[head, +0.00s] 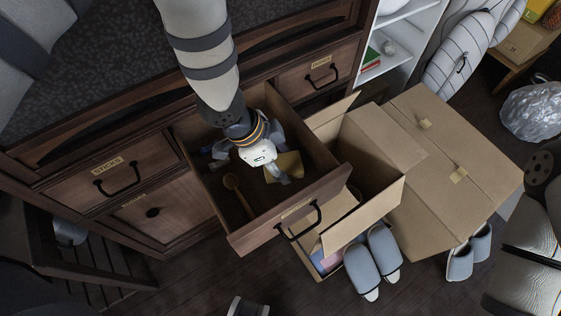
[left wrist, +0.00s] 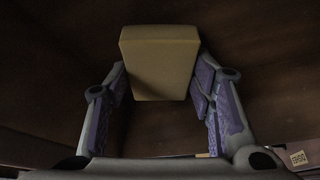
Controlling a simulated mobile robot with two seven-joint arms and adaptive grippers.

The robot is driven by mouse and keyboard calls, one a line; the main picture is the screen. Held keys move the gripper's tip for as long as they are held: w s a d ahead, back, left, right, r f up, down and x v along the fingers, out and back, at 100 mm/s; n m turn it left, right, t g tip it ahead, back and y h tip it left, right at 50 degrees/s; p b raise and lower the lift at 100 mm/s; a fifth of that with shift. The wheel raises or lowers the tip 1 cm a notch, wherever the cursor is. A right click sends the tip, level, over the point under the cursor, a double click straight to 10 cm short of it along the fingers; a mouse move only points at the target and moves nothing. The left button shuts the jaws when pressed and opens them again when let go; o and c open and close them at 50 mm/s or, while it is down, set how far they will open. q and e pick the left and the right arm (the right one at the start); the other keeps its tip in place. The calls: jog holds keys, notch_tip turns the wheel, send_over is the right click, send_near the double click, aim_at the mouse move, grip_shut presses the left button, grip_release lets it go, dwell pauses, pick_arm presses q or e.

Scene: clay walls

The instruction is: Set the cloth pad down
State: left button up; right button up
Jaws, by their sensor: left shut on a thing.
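The cloth pad is a tan-yellow block (head: 288,163); it also shows in the left wrist view (left wrist: 160,62). My left gripper (head: 281,171) is shut on it, with a finger on each side in the left wrist view. The gripper points down into the open wooden drawer (head: 327,187), with the pad inside the drawer's outline. I cannot tell whether the pad touches the drawer floor.
A wooden spoon (head: 238,192) lies at the drawer's left, and small bluish things lie behind the gripper. Open cardboard boxes (head: 365,215) crowd the drawer's right side. Grey slippers (head: 372,262) are at the lower right. The drawer's front left has bare floor.

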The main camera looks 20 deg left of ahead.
pick_arm(q)
jog(key=shift+f, duration=0.65)
jog(key=shift+r, duration=0.15)
pick_arm(e)
jog(key=shift+s+f, duration=0.15)
pick_arm(q)
jog(key=o, duration=1)
jog(key=shift+r, duration=0.2)
jog(key=p+v, duration=0.3)
jog(key=v, duration=0.8)
jog(key=shift+s+a+r, duration=0.1)
jog(key=shift+a+r, duration=0.05)
jog(key=shift+r, duration=0.15)
pick_arm(e)
jog(key=shift+t, duration=0.5)
jog(key=w+r, duration=0.2)
jog(key=r, duration=0.1)
jog(key=shift+w+r, duration=0.15)
jog(key=shift+w, duration=0.25)
